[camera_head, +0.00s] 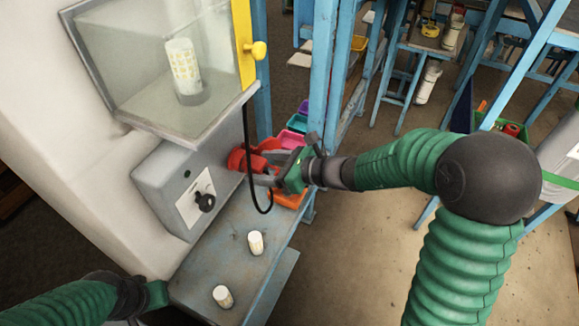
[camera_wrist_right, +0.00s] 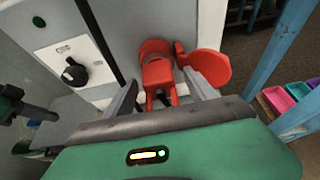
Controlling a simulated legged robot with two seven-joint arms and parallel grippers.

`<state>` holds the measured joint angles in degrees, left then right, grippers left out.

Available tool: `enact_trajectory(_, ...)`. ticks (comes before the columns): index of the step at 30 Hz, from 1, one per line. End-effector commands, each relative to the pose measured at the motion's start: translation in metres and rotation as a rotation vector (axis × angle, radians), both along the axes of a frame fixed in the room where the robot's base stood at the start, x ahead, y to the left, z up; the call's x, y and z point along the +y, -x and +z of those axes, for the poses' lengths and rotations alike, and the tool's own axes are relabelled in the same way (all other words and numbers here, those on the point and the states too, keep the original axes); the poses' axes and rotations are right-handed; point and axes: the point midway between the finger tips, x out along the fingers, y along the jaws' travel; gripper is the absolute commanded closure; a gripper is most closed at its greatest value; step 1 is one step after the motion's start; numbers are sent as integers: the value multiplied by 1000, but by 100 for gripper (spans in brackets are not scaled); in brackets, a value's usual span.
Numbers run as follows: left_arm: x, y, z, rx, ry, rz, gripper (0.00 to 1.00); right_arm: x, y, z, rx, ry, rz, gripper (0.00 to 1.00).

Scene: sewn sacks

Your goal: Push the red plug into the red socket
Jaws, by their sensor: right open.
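The red socket (camera_wrist_right: 150,47) is on the side of a grey box, its round red lid (camera_wrist_right: 211,66) swung open to the right. The red plug (camera_wrist_right: 160,75) sits at the socket mouth, lined up with it; I cannot tell how deep it is. In the head view the red plug and socket (camera_head: 240,160) partly merge. My right gripper (camera_wrist_right: 162,98) is open, one finger on each side of the plug, with a gap showing. It also shows in the head view (camera_head: 268,178). My left gripper (camera_head: 156,295) is at the lower left, its fingers not clearly visible.
A black cable (camera_head: 247,140) hangs in a loop beside the plug. The grey box (camera_head: 160,180) carries a black knob (camera_head: 205,202). Two pale cylinders (camera_head: 255,243) (camera_head: 222,296) stand on the worn metal bench (camera_head: 215,265). Coloured bins (camera_head: 291,138) and a blue post (camera_head: 318,80) are close behind.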

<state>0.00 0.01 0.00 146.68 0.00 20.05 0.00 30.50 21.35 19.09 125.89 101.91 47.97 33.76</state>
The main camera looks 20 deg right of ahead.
Motion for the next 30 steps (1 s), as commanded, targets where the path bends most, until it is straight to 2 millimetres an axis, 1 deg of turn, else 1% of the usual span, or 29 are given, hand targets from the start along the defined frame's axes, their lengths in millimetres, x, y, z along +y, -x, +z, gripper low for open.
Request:
enact_trajectory(1, 0, 0, 0, 0, 0, 0, 100, -8, 7, 5, -1, 3, -4, 35)
enact_trajectory(6, 0, 0, 1, 0, 0, 0, 100, -35, 36, 21, -2, 4, -3, 35)
enact_trajectory(15, 0, 0, 3, 0, 0, 0, 100, -79, 82, 47, 1, 3, 0, 35)
enact_trajectory(18, 0, 0, 3, 0, 0, 0, 100, -89, 92, 53, 2, 1, 2, 35)
enact_trajectory(21, 0, 0, 3, 0, 0, 0, 100, -93, 98, 56, 3, 1, 5, 35)
enact_trajectory(30, 0, 0, 3, 0, 0, 0, 100, -95, 100, 56, 4, -1, 5, 35)
